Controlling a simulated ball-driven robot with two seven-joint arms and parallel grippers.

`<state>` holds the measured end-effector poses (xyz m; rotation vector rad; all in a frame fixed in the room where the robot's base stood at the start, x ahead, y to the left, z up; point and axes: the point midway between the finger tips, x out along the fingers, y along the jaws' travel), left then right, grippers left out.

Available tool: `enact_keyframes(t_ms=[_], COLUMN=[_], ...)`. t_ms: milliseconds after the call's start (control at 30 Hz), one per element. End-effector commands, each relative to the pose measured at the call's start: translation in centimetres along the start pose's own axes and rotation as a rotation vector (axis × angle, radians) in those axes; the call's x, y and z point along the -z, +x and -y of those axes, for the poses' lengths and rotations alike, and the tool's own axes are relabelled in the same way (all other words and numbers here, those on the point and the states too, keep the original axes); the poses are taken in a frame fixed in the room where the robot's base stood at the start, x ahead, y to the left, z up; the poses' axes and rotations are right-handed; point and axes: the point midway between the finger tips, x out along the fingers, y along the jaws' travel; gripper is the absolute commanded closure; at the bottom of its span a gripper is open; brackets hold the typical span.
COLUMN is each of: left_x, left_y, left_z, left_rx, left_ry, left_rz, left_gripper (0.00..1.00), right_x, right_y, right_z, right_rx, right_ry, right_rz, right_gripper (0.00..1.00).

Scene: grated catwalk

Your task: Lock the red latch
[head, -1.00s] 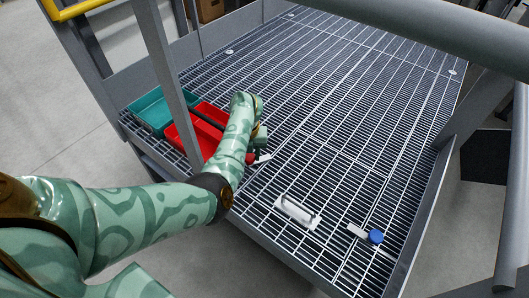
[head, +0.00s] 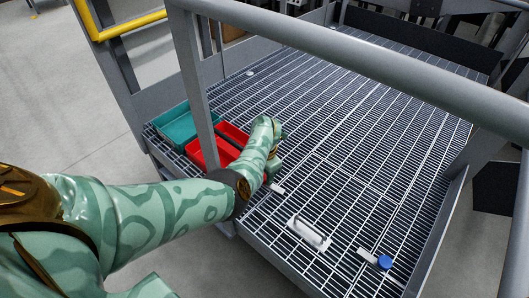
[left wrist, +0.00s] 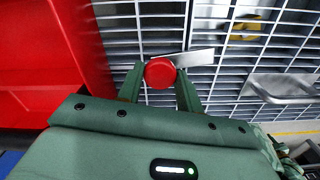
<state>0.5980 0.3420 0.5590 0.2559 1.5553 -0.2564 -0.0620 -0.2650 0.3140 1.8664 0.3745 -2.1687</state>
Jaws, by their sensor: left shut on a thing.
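The red latch (left wrist: 160,73) has a round red knob on a light metal plate, set on the grating. My left gripper (left wrist: 160,88) has one finger on each side of the knob and is shut on it. In the head view my left gripper (head: 272,168) is low over the grating, beside the red trays. There the latch's pale plate (head: 277,188) shows just in front of the gripper, and the knob is hidden. My right gripper is not in view.
Red trays (head: 200,156) and a teal tray (head: 172,131) stand left of the gripper. A pale handle (head: 309,233) and a blue-knobbed latch (head: 385,262) are on the grating to the right. Grey railings (head: 330,60) cross above the catwalk.

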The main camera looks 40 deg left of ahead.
Motion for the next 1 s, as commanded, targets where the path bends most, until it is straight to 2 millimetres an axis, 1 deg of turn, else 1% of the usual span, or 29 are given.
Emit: enact_keyframes(t_ms=[200, 333, 633, 867, 900, 967, 1000], left_x=[0.01, 0.02, 0.03, 0.03, 0.03, 0.03, 0.03], left_y=[0.01, 0.04, 0.1, 0.11, 0.11, 0.11, 0.1], left_z=[0.13, 0.12, 0.11, 0.11, 0.11, 0.1, 0.09], left_rx=[0.003, 0.003, 0.002, 0.002, 0.002, 0.002, 0.002], left_ry=[0.106, 0.142, 0.168, 0.168, 0.168, 0.168, 0.168], left_rz=[-0.001, -0.001, -0.001, -0.001, -0.001, -0.001, -0.001], left_gripper=[1.0, 1.0, 1.0, 1.0, 0.62, 0.45, 0.42], right_x=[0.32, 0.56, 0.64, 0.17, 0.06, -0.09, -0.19], right_y=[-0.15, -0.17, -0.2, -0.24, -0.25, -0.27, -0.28], right_z=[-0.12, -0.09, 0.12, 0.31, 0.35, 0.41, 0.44], right_rx=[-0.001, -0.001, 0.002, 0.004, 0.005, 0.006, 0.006], right_ry=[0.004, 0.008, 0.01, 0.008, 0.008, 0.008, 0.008], right_rz=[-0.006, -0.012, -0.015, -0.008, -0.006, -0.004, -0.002], right_gripper=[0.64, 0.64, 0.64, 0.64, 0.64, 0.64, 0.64])
